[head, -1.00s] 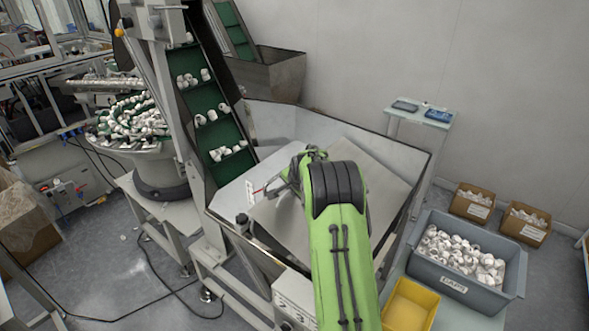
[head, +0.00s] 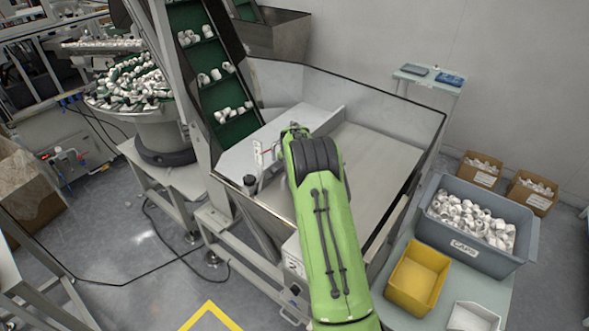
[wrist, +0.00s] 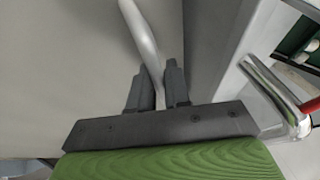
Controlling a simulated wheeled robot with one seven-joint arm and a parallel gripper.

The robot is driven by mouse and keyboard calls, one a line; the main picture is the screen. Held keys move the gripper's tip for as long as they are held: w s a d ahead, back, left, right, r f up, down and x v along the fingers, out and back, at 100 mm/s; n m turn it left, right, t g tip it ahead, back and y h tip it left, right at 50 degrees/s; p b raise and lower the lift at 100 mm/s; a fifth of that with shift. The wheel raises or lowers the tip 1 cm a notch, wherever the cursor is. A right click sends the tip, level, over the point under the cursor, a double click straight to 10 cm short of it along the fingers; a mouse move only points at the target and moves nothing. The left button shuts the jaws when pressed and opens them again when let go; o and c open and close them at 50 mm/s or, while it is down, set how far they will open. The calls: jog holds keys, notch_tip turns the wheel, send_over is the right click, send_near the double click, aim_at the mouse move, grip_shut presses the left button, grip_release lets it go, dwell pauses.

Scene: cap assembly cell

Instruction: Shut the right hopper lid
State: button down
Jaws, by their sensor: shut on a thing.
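The right hopper lid (head: 378,165) is a broad grey panel over the right part of the hopper (head: 432,135), beside a paler panel (head: 262,140) on the left. It looks close to level with the rim; whether it rests fully down I cannot tell. My gripper (head: 290,130) is at the lid's left edge, mostly hidden behind my green arm. In the wrist view, my gripper (wrist: 161,78) is shut on a pale curved bar handle (wrist: 142,35), with the grey lid surface (wrist: 60,70) to its left.
A green conveyor (head: 215,75) rises behind the hopper's left side. A grey caps bin (head: 440,245) and yellow bin (head: 415,280) stand on a table at right. A small stand (head: 440,85) and cardboard boxes (head: 480,170) are beyond. A red-and-metal bar (wrist: 275,85) is right of my gripper.

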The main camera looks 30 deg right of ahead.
jog(key=shift+s+a+f, duration=0.1)
jog(key=shift+f, duration=0.25)
jog(key=c, duration=1.2)
grip_release()
jog(key=shift+o, duration=0.2)
jog(key=shift+f, duration=0.1)
jog(key=shift+s, duration=0.1)
jog(key=v, duration=1.6)
jog(key=shift+w+b, duration=0.25)
jog(key=shift+b, duration=0.15)
